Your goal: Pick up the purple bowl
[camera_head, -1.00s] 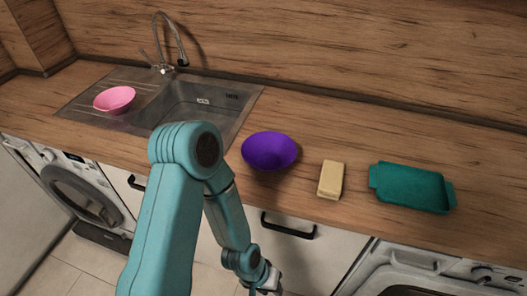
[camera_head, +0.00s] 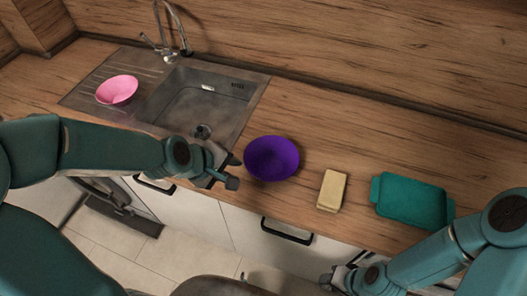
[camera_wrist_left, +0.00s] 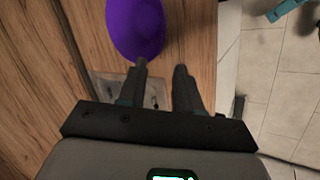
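The purple bowl (camera_head: 271,158) stands upright on the wooden counter, right of the sink, in the head view. My left gripper (camera_head: 233,172) is just left of the bowl, with its two fingers apart and nothing between them. In the left wrist view the bowl (camera_wrist_left: 136,27) lies just beyond the fingertips, mostly ahead of the left finger. The open left gripper (camera_wrist_left: 160,66) appears apart from the bowl there. My right gripper (camera_head: 334,279) is low at the bottom of the head view, in front of the counter; its fingers are too small to read.
A pink bowl (camera_head: 117,90) sits on the drainboard of the metal sink (camera_head: 240,108). A yellow block (camera_head: 332,190) and a teal tray (camera_head: 412,202) are on the counter right of the purple bowl. The faucet (camera_head: 172,35) rises behind the sink. Counter behind the bowl is clear.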

